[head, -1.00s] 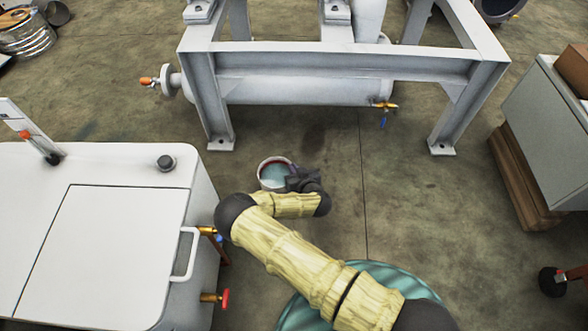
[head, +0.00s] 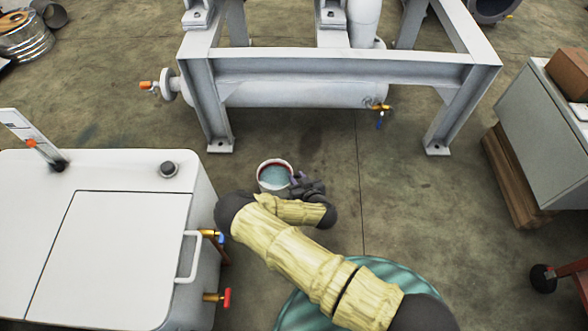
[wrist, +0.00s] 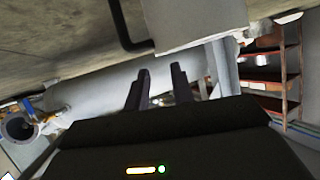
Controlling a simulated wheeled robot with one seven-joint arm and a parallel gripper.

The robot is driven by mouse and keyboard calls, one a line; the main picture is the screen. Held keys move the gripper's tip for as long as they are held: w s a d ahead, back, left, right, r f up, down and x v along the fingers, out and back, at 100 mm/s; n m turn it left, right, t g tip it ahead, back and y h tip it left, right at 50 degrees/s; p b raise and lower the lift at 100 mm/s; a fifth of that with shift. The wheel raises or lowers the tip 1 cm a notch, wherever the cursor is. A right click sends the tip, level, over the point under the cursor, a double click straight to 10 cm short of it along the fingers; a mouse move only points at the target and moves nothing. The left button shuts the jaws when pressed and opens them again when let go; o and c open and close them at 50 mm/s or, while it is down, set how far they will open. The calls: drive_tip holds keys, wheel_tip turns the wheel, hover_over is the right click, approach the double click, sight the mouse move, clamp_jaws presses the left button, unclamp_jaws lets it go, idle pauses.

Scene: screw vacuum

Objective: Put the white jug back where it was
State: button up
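The white jug (head: 260,185) is in the middle of the head view, in front of the grey metal frame. It is upright, with a dark red inner rim and pale blue-green inside. It appears to stand on the floor. My gripper (head: 296,180) is close at its right side. Whether the fingers touch it is too small to tell. In the wrist view the two dark fingers of my gripper (wrist: 160,75) stand apart, with background and nothing held showing between them.
A white cabinet (head: 110,250) with a handle and valves stands at left. The grey frame (head: 330,68) carries a horizontal tank (head: 300,94) at the back. A grey cabinet (head: 540,125) on wood is at right. The floor (head: 410,200) right of the gripper is clear.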

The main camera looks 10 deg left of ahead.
drive_tip(key=p+v, duration=0.3)
drive_tip(key=v, duration=0.3)
drive_tip(key=shift+s+d, duration=0.2)
drive_tip(key=shift+s, duration=0.05)
drive_tip(key=shift+r, duration=0.15)
